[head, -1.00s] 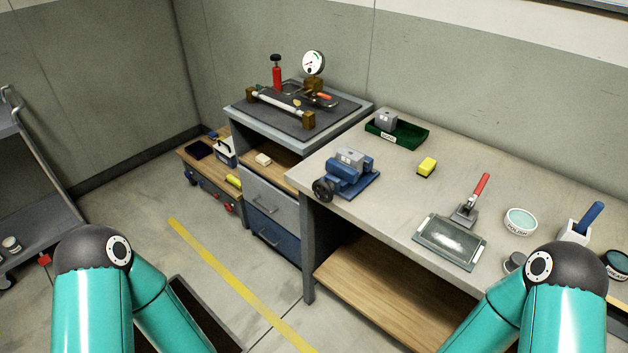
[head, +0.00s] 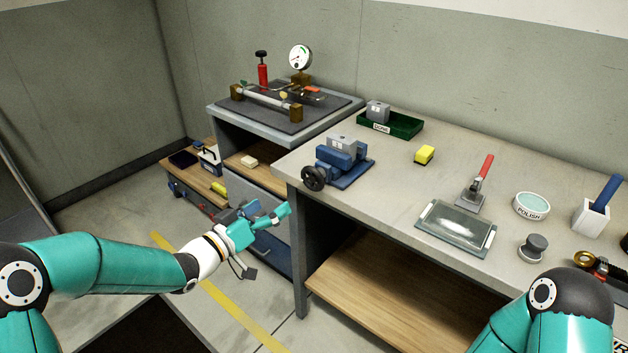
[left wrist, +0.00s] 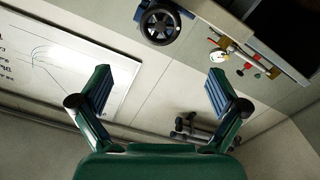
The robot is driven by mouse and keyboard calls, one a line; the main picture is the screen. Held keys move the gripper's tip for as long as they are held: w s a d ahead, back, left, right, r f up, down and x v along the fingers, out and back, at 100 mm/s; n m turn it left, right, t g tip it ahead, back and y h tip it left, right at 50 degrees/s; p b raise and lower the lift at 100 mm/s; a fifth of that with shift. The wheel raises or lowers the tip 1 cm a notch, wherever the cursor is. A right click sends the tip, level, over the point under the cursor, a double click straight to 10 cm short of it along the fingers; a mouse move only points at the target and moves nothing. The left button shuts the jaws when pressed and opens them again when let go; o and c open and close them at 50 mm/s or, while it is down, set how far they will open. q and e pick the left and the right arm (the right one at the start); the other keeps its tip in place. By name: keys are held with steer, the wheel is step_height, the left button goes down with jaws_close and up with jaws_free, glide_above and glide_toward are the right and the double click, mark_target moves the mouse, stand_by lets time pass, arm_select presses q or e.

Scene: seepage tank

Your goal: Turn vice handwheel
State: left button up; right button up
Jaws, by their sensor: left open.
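The blue vice (head: 352,172) stands at the left end of the workbench, with a grey block (head: 342,142) in its jaws. Its black handwheel (head: 314,178) faces left, at the bench's left edge. The handwheel also shows in the left wrist view (left wrist: 160,24), at the top, beyond the fingers. My left gripper (head: 268,212) is open and empty, below and to the left of the handwheel, apart from it. In the left wrist view its two fingers (left wrist: 160,90) are spread wide with nothing between them. My right gripper is out of view.
The workbench (head: 390,190) carries a green tray (head: 405,127), a yellow block (head: 424,155), a glass plate (head: 456,227) and a red-handled tool (head: 477,185). Drawers (head: 262,210) stand behind my left gripper. The bench's left leg (head: 298,255) is close to its right.

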mark_target(310, 179)
arm_select(q)
steer(key=p+x, duration=0.1)
steer(key=x, duration=1.3)
steer(key=shift+w+f+p, duration=0.1)
steer(key=shift+f+p, duration=0.05)
steer(key=shift+p, duration=0.15)
steer(key=shift+c, duration=0.3)
